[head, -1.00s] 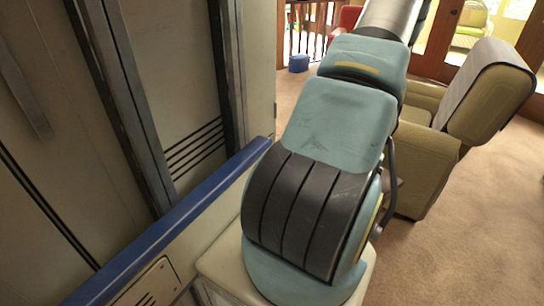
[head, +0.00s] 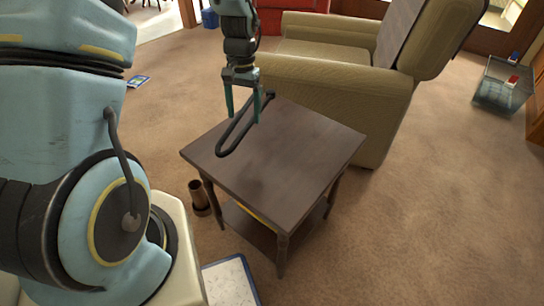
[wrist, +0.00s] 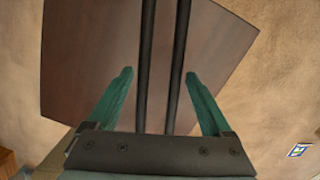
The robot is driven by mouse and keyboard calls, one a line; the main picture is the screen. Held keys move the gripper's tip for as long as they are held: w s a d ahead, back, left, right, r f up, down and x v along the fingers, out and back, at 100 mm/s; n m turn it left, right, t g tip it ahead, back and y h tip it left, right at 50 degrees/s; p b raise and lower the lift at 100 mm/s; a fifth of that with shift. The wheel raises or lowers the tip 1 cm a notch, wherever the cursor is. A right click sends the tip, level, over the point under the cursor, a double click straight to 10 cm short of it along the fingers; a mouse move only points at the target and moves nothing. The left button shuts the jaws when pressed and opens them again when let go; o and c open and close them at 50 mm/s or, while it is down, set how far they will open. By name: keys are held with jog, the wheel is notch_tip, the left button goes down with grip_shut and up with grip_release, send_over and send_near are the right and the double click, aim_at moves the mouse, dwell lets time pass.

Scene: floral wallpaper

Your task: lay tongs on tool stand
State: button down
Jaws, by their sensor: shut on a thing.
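The tongs (head: 224,153) are a long, thin, dark U shape with two arms. My gripper (head: 243,116), with teal fingers, is shut on them and holds them low over the far-left part of a small dark wooden table (head: 295,165). This table may be the tool stand. I cannot tell whether the tongs touch its top. In the wrist view, the two arms of the tongs (wrist: 146,60) run between the teal fingers, with the brown tabletop (wrist: 90,60) behind them. The tabletop is otherwise bare.
A beige armchair (head: 330,95) stands close behind the table. A brown cup-like holder (head: 200,198) is on the floor by its left leg. A glass tank-like box (head: 503,88) is at the far right. The carpet on the right is open.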

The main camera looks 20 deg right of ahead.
jog(key=s+d+m+b, duration=0.4)
jog(key=s+d, duration=0.2)
jog(key=d, duration=0.3)
send_over(284, 158)
jog(key=shift+t, duration=0.3)
jog(key=f, duration=0.6)
jog(key=shift+w+d+f, duration=0.1)
jog(key=shift+d+f, duration=0.1)
jog(key=shift+d, duration=0.15)
jog(key=shift+f, duration=1.95)
jog(key=shift+f+b, duration=0.2)
jog(key=shift+b, duration=0.1)
grip_release()
jog(key=shift+r, duration=0.1)
notch_tip(284, 158, up, 12)
jog(key=d+p, duration=0.1)
jog(key=shift+w, duration=0.4)
